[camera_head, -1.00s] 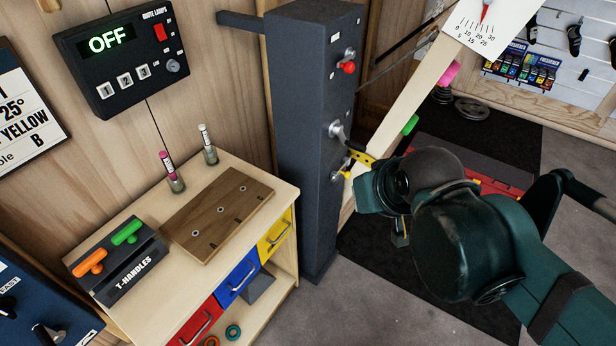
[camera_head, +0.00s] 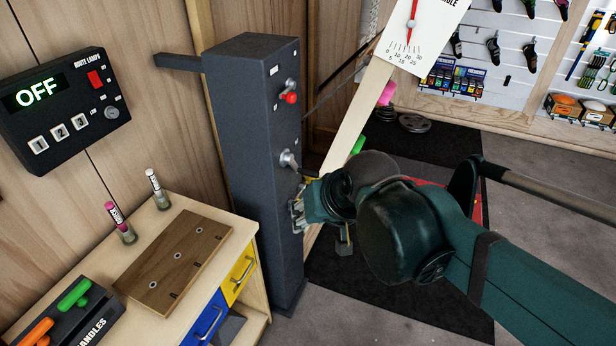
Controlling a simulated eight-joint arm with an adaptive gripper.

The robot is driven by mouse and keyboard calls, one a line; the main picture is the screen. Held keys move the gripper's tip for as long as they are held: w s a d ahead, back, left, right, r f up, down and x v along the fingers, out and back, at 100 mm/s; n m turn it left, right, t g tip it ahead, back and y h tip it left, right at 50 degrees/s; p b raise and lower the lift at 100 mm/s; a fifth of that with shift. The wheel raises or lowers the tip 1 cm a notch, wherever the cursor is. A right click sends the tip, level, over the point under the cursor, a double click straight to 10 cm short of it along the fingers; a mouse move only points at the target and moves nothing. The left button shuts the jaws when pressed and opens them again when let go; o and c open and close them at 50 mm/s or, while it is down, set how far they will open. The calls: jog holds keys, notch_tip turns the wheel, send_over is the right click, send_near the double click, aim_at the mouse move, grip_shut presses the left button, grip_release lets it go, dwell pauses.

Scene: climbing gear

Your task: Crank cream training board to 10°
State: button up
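The cream training board (camera_head: 352,125) leans to the right behind the dark grey column (camera_head: 250,130). An angle gauge (camera_head: 428,40) at its upper end has a red needle pointing near mid-scale; the exact value is too small to read. On the column's face are a red knob (camera_head: 290,97) and a silver lever fitting (camera_head: 289,160). My gripper (camera_head: 297,213) is at the column's lower face, below the lever fitting. A yellow part shows behind my wrist. The fingertips and whatever they touch are mostly hidden, so I cannot tell whether they hold anything.
A low cabinet (camera_head: 240,224) with coloured drawers stands left of the column, bearing a wooden block (camera_head: 175,258), two markers and a T-handle rack (camera_head: 75,312). A lamp box (camera_head: 65,105) hangs on the wall. A black mat (camera_head: 350,275) covers the floor; open grey floor lies right.

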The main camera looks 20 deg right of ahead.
jog(key=w+d+f+m+t+y+b, duration=0.1)
jog(key=w+d+f+m+y+b, duration=0.2)
jog(key=w+m, duration=0.65)
jog(key=w+d+f+m+y, duration=0.1)
jog(key=w+f+m+y, duration=0.35)
jog(key=w, duration=0.95)
jog(key=m+t+y+b, duration=0.4)
jog(key=m+y, duration=0.1)
jog(key=m, duration=0.5)
send_near(301, 171)
jog(key=d+f, duration=0.1)
jog(key=shift+s+d, duration=0.2)
jog(key=shift+a, duration=0.1)
jog(key=shift+b+x, duration=0.9)
jog(key=shift+x, duration=2.95)
jog(key=shift+w+r, duration=0.1)
